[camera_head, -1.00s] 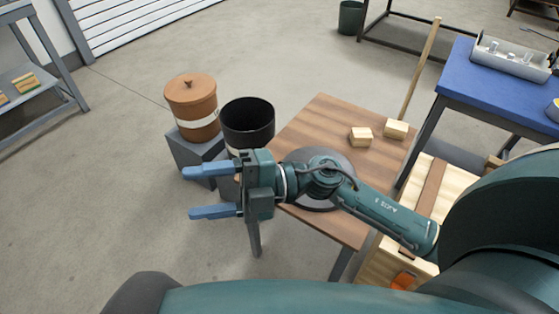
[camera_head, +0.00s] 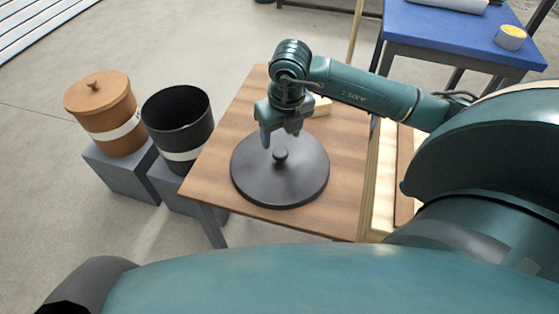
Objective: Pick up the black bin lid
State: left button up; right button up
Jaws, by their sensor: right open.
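The black bin lid (camera_head: 296,183) lies flat on the wooden table, with its round knob (camera_head: 280,156) upward in the middle. My right gripper (camera_head: 280,138) points down just above and behind the knob. Its blue fingers are open, with no lid part visibly held; whether they are level with the knob I cannot tell. The open black bin (camera_head: 178,118) with a white band stands on a grey block left of the table. My left gripper is not in view.
The wooden table (camera_head: 215,170) has free room around the lid. A wooden block (camera_head: 322,106) sits behind the gripper, partly hidden. A lidded terracotta bin (camera_head: 100,105) stands at the left.

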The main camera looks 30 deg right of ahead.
aim_at(280, 152)
jog(key=f, duration=0.2)
jog(key=f+b, duration=0.1)
jog(key=f, duration=0.2)
jog(key=shift+s+a+f, duration=0.15)
jog(key=shift+a+f, duration=0.05)
jog(key=shift+f, duration=0.5)
jog(key=shift+r, duration=0.15)
jog(key=c, duration=1.2)
